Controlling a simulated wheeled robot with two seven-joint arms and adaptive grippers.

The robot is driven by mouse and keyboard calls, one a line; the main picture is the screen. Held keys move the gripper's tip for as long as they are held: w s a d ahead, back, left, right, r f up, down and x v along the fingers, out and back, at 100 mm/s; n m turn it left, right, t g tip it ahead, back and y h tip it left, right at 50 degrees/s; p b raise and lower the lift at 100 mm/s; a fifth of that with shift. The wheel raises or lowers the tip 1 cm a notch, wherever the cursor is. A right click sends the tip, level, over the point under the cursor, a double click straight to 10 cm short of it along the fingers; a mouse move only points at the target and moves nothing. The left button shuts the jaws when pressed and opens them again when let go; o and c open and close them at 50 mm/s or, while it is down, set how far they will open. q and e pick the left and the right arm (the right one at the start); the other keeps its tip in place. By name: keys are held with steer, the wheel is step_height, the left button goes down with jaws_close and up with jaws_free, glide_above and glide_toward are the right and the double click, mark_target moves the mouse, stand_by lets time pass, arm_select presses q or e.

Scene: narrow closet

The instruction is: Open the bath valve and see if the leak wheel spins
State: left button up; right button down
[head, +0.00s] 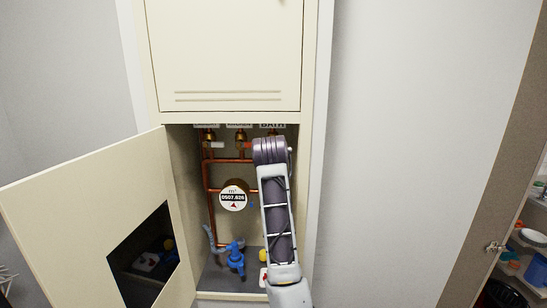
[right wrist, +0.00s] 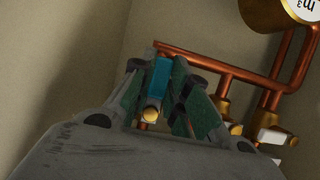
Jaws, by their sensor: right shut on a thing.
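In the head view, several brass valves sit in a row at the top of the open cabinet; the left (head: 209,137) and middle (head: 241,138) ones show clearly. The right one is mostly hidden by my right arm. The round water meter (head: 233,199) reads about 0507.826, with a small red triangle (head: 234,206) on its dial. In the right wrist view, my right gripper (right wrist: 157,82) is shut on a blue lever (right wrist: 161,76), with a brass end (right wrist: 151,114) below it. My left gripper is out of view.
The cabinet door (head: 95,215) stands open to the left, with a dark cutout. Copper pipes (head: 211,200) run beside the meter. A blue valve (head: 235,257) stands at the cabinet bottom. A shelf of dishes (head: 530,238) is at far right.

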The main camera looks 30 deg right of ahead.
stand_by(0.4)
steer(key=c, duration=1.4)
jaws_free()
steer(key=shift+v, duration=6.05)
steer(key=shift+f, duration=0.15)
